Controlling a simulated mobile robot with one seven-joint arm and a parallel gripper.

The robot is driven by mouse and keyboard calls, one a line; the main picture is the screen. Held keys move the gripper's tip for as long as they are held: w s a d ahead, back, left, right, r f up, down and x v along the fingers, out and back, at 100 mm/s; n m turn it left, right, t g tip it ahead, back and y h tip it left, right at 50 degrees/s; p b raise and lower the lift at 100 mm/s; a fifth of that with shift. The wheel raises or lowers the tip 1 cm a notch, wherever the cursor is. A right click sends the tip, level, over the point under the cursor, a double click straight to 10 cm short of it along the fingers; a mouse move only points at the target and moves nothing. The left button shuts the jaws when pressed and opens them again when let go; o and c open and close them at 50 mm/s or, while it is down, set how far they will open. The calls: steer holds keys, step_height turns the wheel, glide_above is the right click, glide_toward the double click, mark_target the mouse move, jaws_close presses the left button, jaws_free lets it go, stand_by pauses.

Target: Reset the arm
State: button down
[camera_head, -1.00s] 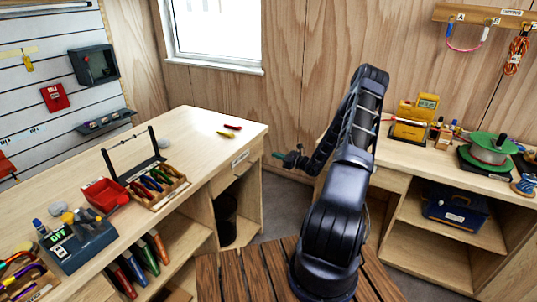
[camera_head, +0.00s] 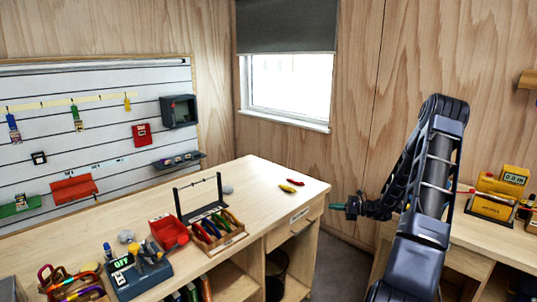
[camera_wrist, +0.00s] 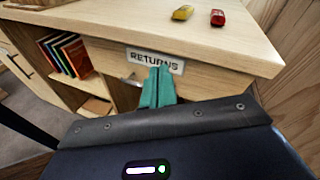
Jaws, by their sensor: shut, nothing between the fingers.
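My gripper (camera_head: 337,206) is at the end of my folded dark arm, beside the right end of the left workbench in the head view. In the wrist view its green fingers (camera_wrist: 158,86) are together with nothing between them. They point toward the bench front with the RETURNS label (camera_wrist: 155,61); I cannot tell the exact gap.
The left workbench (camera_head: 262,185) carries a yellow piece (camera_head: 287,188) and a red piece (camera_head: 296,183) near its right corner. A tool rack (camera_head: 218,232) and red bin (camera_head: 168,231) stand farther left. Another bench (camera_head: 500,238) with a yellow device (camera_head: 494,196) is at right.

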steer(key=s+a+r+n+g+h, duration=0.35)
steer(key=s+r+n, duration=0.25)
steer(key=s+r, duration=0.25)
steer(key=s+a+r+n+g+h, duration=0.25)
steer(key=s+a+r+n, duration=0.25)
steer(key=s+r, duration=0.35)
steer(key=s+d+r+n+t+h, duration=0.1)
steer(key=s+r+n+h, duration=0.3)
steer(key=s, duration=0.7)
steer(key=s+d+r+n+t+h, duration=0.2)
steer(key=s+d+r+n+h, duration=0.2)
steer(key=s+r, duration=0.5)
steer(key=shift+s+n+t, duration=0.3)
steer(key=shift+s+n, duration=0.1)
steer(key=shift+s, duration=0.65)
